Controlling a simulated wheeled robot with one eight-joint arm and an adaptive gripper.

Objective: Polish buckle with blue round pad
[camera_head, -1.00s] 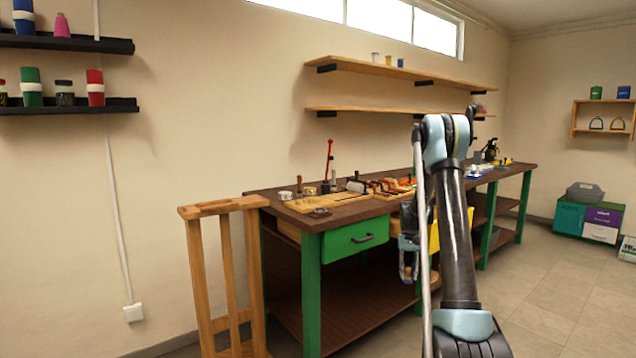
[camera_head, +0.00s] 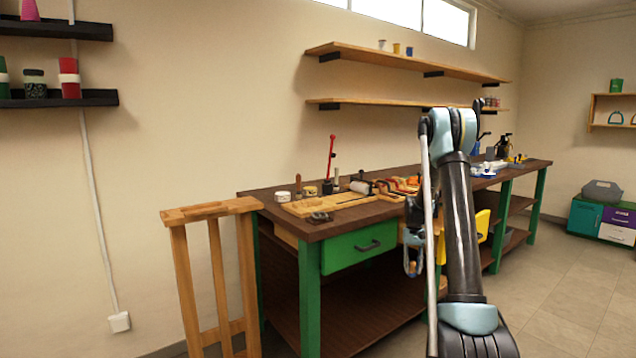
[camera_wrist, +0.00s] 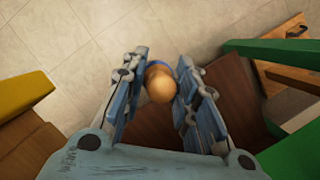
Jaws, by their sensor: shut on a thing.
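My gripper (camera_wrist: 161,72) is shut on a round wooden knob with a blue rim behind it, the blue round pad (camera_wrist: 159,84). Its pad face points away from the wrist camera and is mostly hidden. In the head view my gripper (camera_head: 413,262) hangs in front of the workbench, below its top, with a small brownish thing at its tips. A small dark item (camera_head: 320,217) lies on the near left corner of the wooden workbench top (camera_head: 375,211). It may be the buckle, but it is too small to tell.
A green drawer (camera_head: 360,247) is under the bench top. A wooden stand (camera_head: 211,213) is at the bench's left end. A yellow panel or bin (camera_head: 482,226) is behind my arm. Tools and pots crowd the bench top. Floor (camera_head: 560,300) is clear at right.

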